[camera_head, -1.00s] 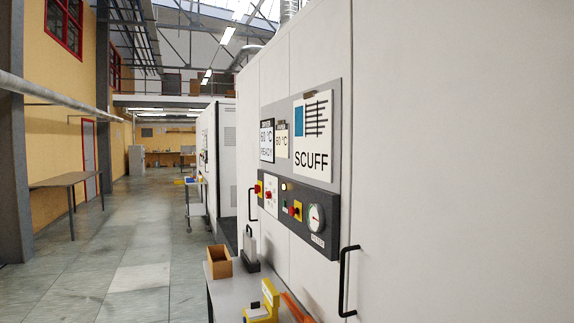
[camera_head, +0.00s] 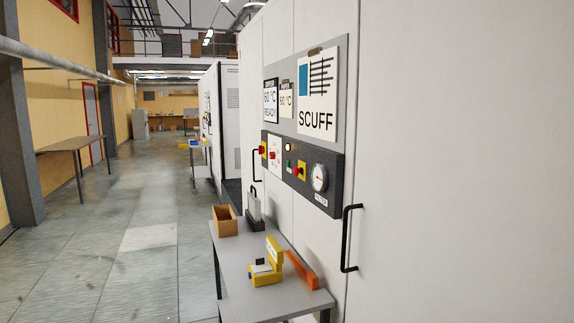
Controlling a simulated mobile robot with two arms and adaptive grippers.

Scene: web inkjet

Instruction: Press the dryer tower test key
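The dark control panel (camera_head: 301,170) is on the front of the white dryer tower cabinet (camera_head: 400,130), right of centre in the head view. It carries a red knob on a yellow plate (camera_head: 263,151), a white plate with a red control (camera_head: 274,156), a small lit lamp (camera_head: 288,147), a small green button (camera_head: 289,164), another red knob on yellow (camera_head: 299,170) and a round gauge (camera_head: 320,177). I cannot read which control is the test key. Neither gripper is in view.
A grey side table (camera_head: 245,262) stands before the cabinet, bearing an open brown box (camera_head: 225,221), a yellow device (camera_head: 266,265), an orange item (camera_head: 301,269) and a dark-based block (camera_head: 255,215). A black handle (camera_head: 347,240) sticks out of the cabinet. The aisle floor (camera_head: 140,240) at left is clear.

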